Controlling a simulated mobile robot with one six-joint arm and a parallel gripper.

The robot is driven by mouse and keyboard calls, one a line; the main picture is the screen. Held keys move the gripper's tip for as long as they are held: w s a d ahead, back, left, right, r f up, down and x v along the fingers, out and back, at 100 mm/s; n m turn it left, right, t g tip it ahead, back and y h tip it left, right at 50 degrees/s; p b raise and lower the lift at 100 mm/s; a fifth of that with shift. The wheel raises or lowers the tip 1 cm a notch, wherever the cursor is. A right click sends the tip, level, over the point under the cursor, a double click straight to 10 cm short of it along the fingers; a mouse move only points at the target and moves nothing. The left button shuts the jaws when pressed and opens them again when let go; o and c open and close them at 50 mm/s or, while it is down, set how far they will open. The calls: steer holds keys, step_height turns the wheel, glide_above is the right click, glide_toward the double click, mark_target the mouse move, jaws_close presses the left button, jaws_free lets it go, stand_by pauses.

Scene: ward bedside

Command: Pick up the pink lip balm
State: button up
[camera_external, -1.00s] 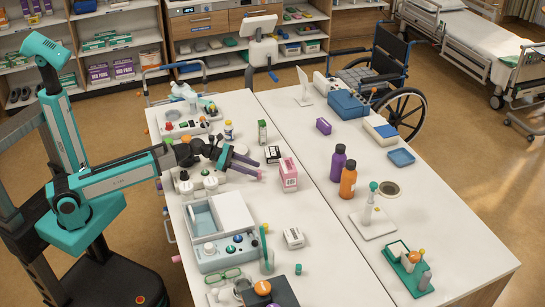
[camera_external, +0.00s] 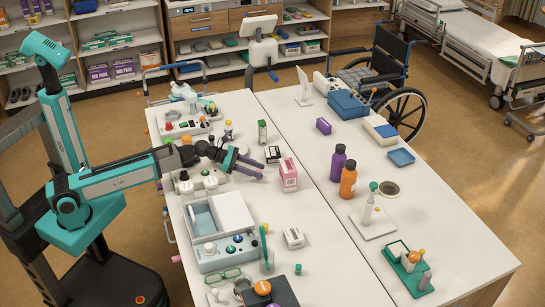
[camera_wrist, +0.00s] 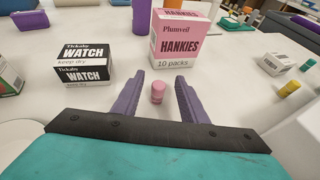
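The pink lip balm (camera_wrist: 157,92) is a small pink cylinder standing upright on the white table, seen in the wrist view. My gripper (camera_wrist: 161,88) is open, with one purple finger on each side of the lip balm and a gap on both sides. In the external view my gripper (camera_external: 261,168) is low over the table, left of the pink hankies box (camera_external: 288,174). I cannot make out the lip balm in that view.
The hankies box (camera_wrist: 174,38) stands just beyond the lip balm. A black and white watch box (camera_wrist: 84,64) is to its left, and a small white box (camera_wrist: 273,59) is to the right. A white-and-blue device (camera_external: 232,215) lies nearer the front of the table.

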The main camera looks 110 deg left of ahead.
mark_target(267, 179)
steer(key=shift+w, duration=0.1)
steer(key=shift+f+x, duration=0.15)
steer(key=shift+x, duration=1.1)
steer(key=shift+f+x, duration=0.15)
steer(key=shift+x, duration=1.15)
jaws_close()
